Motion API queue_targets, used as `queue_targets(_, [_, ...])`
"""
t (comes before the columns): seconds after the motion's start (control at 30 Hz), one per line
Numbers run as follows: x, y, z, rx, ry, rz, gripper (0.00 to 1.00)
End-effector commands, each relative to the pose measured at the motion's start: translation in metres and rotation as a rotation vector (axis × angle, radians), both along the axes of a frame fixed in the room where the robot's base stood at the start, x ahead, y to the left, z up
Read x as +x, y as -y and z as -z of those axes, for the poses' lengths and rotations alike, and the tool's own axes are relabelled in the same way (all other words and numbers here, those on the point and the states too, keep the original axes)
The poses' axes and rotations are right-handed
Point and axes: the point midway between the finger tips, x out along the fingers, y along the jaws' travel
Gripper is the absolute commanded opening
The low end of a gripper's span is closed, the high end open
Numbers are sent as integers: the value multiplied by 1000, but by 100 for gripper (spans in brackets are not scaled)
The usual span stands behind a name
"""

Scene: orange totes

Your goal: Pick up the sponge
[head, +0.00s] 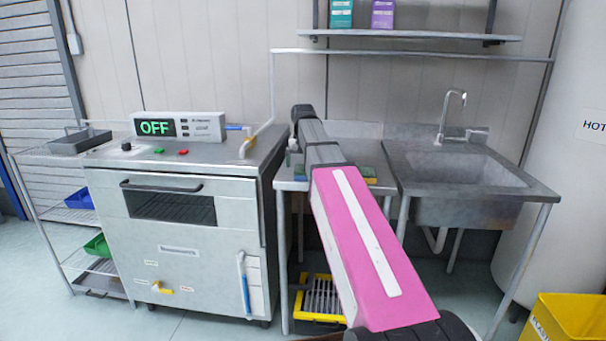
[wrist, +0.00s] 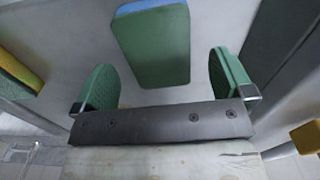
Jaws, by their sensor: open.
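A green sponge with a blue layer along one edge (wrist: 152,48) lies on the grey metal surface in the wrist view. My gripper (wrist: 163,78) is open, with one green-padded finger to each side of this sponge and a gap at both sides. The sponge sits a little beyond the gripper's dark base bar; I cannot tell its height below the fingers. A second sponge, yellow and green (wrist: 18,72), lies outside the left finger. In the head view my pink arm reaches over the small metal table and hides most of the gripper. A small green and yellow item (head: 369,173) shows beside the arm there.
An oven unit (head: 180,215) with an OFF display (head: 155,128) stands left of the table. A metal sink (head: 465,170) adjoins on the right. A shelf (head: 410,38) hangs above. A yellow bin (head: 570,318) stands on the floor at the lower right.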

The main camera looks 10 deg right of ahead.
Motion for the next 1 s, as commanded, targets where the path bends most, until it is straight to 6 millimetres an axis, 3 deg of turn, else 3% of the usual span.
queue_targets(0.2, [-2,1,27,0,-1,0,99])
queue_targets(0.47, [-1,1,30,0,1,-1,99])
queue_targets(0.6, [-1,1,30,0,1,-1,53])
queue_targets(0.63, [-1,1,30,0,1,-1,47])
queue_targets(1.0, [-1,1,30,0,1,-1,46])
